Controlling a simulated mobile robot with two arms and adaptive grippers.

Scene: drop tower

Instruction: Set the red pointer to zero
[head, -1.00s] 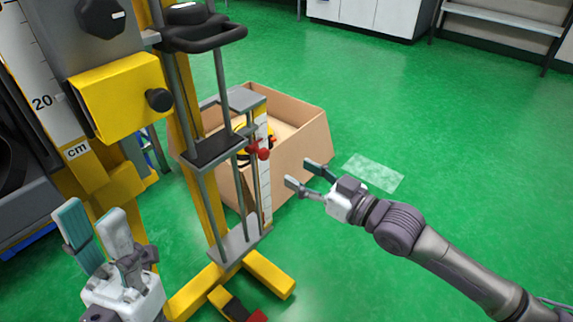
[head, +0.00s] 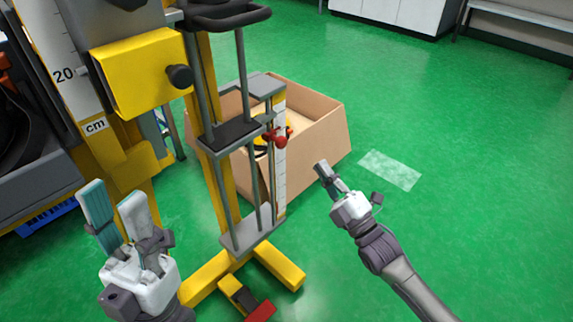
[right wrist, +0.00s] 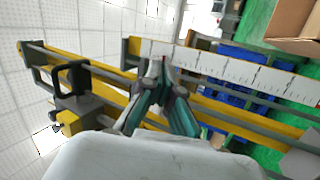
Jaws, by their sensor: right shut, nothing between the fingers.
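The red pointer (head: 280,137) is a small red knob-like piece near the top of a white scale strip (head: 280,175) on the drop tower's lower frame. My right gripper (head: 323,170) is shut and empty, right of the pointer and apart from it in the head view. In the right wrist view its fingertips (right wrist: 158,72) meet in front of the scale (right wrist: 235,70). A small red bit shows just beyond them, mostly hidden; I cannot tell its exact setting. My left gripper (head: 112,192) is open and empty at the lower left, fingers pointing up.
A yellow block with a black knob (head: 150,72) sits beside a larger cm scale (head: 62,60). A cardboard box (head: 325,140) stands behind the lower frame. Yellow feet (head: 275,265) spread on the green floor.

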